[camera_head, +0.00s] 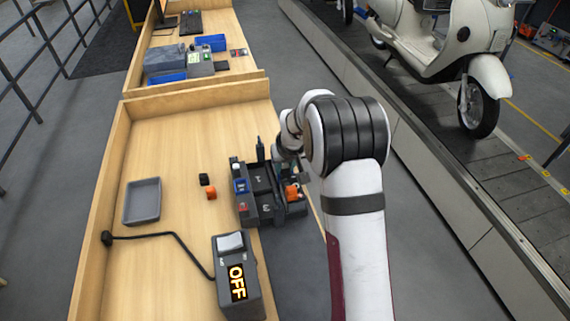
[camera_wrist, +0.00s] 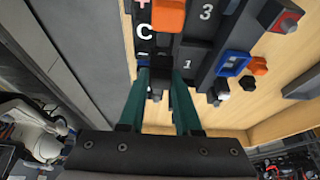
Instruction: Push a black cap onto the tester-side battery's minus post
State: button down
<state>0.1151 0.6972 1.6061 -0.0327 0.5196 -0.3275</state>
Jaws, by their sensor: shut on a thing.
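My gripper (camera_wrist: 160,82) is shut on a small black cap (camera_wrist: 156,88), mostly hidden between its green fingers in the wrist view. The cap is beside the end of a dark battery (camera_wrist: 144,33) marked C, near its blue minus mark. Whether the cap touches or sits over the minus post cannot be told. An orange cap (camera_wrist: 168,14) stands at the battery's plus end; it also shows in the head view (camera_head: 292,192).
A loose black cap (camera_head: 204,179) and orange cap (camera_head: 211,193) lie left of the rack. A grey tray (camera_head: 143,201) is further left. The tester (camera_head: 237,278) reading OFF stands nearest, with a cable. A conveyor (camera_head: 470,165) carrying a scooter runs at the right.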

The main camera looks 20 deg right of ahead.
jog(key=shift+f, duration=0.65)
jog(key=c, duration=0.5)
grip_release()
jog(key=v, duration=1.5)
jog(key=shift+s+r, duration=0.1)
jog(key=shift+r, duration=0.25)
jog(key=s+a+m+g, duration=0.1)
jog(key=s+a+m, duration=0.1)
jog(key=s, duration=0.9)
jog(key=s+a+m+g+y, duration=0.1)
jog(key=s+a+g, duration=0.1)
jog(key=s, duration=0.9)
jog(key=s+a+f+m+g, duration=0.1)
jog(key=s+a, duration=0.3)
jog(key=s, duration=0.7)
jog(key=shift+s+a+f+m+g+y, duration=0.1)
jog(key=shift+s+a+m+g+y, duration=0.25)
jog(key=shift+m, duration=0.45)
